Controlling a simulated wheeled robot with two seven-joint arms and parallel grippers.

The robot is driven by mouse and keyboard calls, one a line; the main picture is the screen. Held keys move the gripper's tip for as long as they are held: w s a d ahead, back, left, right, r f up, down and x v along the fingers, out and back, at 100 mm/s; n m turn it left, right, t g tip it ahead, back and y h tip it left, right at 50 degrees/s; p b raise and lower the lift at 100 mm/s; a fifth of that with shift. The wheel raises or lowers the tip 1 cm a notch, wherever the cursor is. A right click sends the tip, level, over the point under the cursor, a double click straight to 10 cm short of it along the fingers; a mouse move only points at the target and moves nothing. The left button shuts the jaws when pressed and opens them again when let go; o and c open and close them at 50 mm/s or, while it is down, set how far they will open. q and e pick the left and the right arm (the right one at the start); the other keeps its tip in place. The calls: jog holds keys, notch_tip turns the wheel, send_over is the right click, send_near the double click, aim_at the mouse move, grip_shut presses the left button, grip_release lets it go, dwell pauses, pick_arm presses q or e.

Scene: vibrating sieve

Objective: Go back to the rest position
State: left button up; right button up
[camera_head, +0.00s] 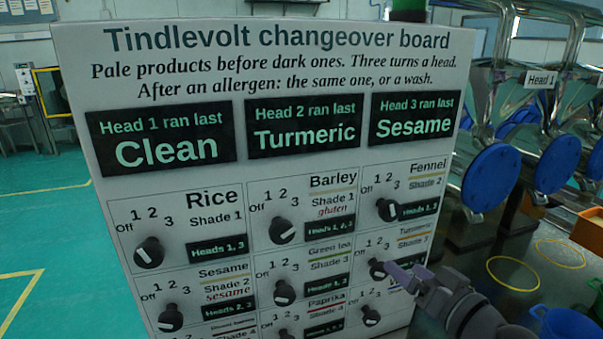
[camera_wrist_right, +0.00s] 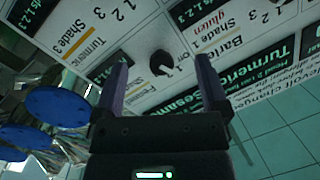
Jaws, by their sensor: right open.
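The white changeover board (camera_head: 300,85) fills the middle of the head view, with rows of black knobs marked Off, 1, 2 and 3. My right gripper (camera_head: 405,277) is in front of its lower right part, beside the Turmeric knob (camera_head: 377,269). In the right wrist view my right gripper (camera_wrist_right: 164,75) has its two dark fingers spread, with nothing held between them. The Fennel knob (camera_wrist_right: 162,63) shows beyond and between the fingertips; it also appears in the head view (camera_head: 387,209). I cannot tell whether a finger touches the board. My left gripper is not in view.
Shiny machines with blue round covers (camera_head: 487,178) stand at the right, one labelled Head 1 (camera_head: 541,79). A blue bucket (camera_head: 566,324) is at the lower right, near yellow floor rings (camera_head: 513,273). Open green floor (camera_head: 45,225) lies left of the board.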

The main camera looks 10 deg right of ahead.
jog(key=s+a+f+n+g, duration=0.3)
jog(key=s+a+f+g, duration=0.45)
jog(key=s+f, duration=0.4)
jog(key=s+a+f+n+g+h, duration=0.15)
jog(key=s+f+g+h, duration=0.45)
jog(key=s, duration=0.6)
notch_tip(320, 180, down, 21)
jog(key=s+g+y+b, duration=0.1)
jog(key=s+b, duration=0.1)
jog(key=s, duration=0.1)
jog(key=s+d+f+g+b, duration=0.1)
jog(key=s+d+f+b, duration=0.1)
jog(key=s+f, duration=1)
jog(key=shift+s+d+f, duration=0.25)
jog(key=shift+s+d, duration=0.05)
jog(key=shift+s, duration=0.15)
